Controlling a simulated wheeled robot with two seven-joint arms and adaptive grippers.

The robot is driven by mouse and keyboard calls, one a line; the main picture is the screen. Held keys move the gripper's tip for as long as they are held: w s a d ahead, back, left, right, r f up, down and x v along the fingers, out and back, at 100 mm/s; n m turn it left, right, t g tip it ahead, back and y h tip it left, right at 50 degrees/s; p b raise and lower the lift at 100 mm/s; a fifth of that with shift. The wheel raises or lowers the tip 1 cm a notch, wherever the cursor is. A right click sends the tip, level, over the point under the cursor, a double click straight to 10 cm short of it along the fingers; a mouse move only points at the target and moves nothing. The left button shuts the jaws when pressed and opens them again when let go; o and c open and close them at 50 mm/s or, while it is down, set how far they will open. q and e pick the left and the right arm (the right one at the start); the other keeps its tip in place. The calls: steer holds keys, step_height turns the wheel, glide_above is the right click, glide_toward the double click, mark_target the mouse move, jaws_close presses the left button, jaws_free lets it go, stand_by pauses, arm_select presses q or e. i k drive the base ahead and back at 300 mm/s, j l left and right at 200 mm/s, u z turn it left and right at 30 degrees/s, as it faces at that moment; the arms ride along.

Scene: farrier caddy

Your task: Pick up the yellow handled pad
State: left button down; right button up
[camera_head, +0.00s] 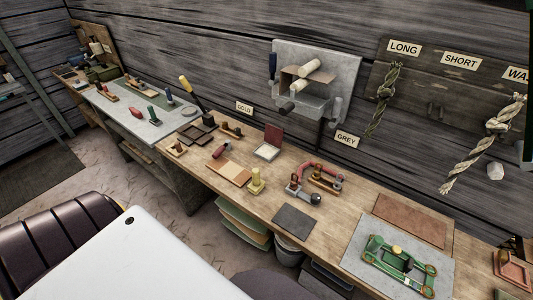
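A small pad with an upright yellow handle (256,182) stands on the wooden workbench (240,200), near its front edge and about mid-picture. It looks upright, and its base is too small to make out clearly. Neither of my grippers shows in the head view, and nothing is touching the yellow handled pad.
Left of the pad lies a tan board (229,172); right of it are a dark flat plate (295,221) and a red-handled curved tool (318,173). A green frame (398,266) rests on a grey sheet at right. Labelled ropes hang on the wall.

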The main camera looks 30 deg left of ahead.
mark_target(258, 184)
steer(key=u, duration=1.2)
